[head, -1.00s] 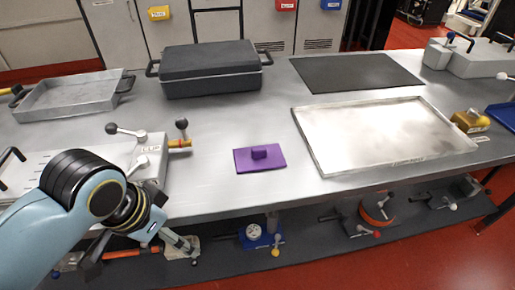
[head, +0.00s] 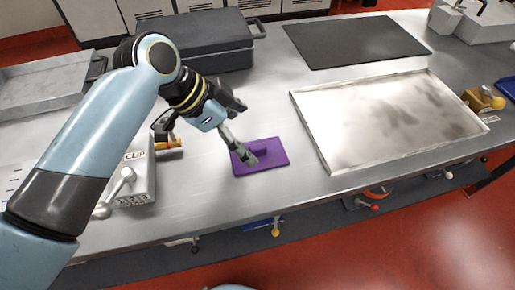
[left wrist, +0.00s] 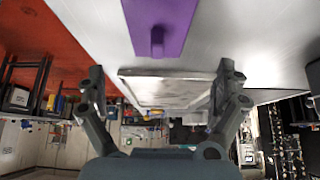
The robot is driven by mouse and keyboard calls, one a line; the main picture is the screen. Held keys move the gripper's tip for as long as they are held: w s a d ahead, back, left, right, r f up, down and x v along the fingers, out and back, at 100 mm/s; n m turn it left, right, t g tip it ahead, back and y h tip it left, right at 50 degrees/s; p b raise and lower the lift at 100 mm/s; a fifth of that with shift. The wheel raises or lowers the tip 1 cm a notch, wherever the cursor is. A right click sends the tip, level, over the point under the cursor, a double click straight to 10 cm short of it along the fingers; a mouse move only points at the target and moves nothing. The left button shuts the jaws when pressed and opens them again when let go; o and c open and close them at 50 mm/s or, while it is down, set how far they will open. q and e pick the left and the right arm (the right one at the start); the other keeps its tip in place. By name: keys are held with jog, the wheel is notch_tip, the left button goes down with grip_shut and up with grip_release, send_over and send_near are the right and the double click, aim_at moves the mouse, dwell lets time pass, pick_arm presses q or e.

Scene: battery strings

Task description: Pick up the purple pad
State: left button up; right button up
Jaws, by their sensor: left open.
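The purple pad (head: 273,160) lies flat on the grey metal workbench in the head view, left of the shallow metal tray. It has a small raised purple grip block on top, partly hidden behind my fingers in the head view. My left gripper (head: 246,158) reaches over the pad's left part. In the left wrist view the pad (left wrist: 160,18) and its grip block are at the top, beyond the open fingers of my left gripper (left wrist: 160,84). Nothing is between the fingers. My right gripper is not in view.
A shallow metal tray (head: 309,128) lies right of the pad. A dark mat (head: 355,41) and a dark lidded case (head: 213,46) are behind. A grey box marked CLIP (head: 138,172) stands left, under my arm. Bare bench surrounds the pad.

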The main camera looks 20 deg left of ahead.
aim_at(257, 146)
pick_arm(q)
jog(key=shift+w+d+f, duration=0.15)
jog(key=shift+d+f, duration=0.05)
jog(key=shift+f, duration=0.15)
jog(key=shift+w+d+f, duration=0.1)
jog(key=shift+f, duration=0.2)
jog(key=x, duration=0.3)
jog(key=shift+d+f, duration=0.3)
jog(key=shift+f, duration=0.05)
jog(key=shift+d+f, duration=0.2)
jog(key=shift+f, duration=0.15)
jog(key=c, duration=1.8)
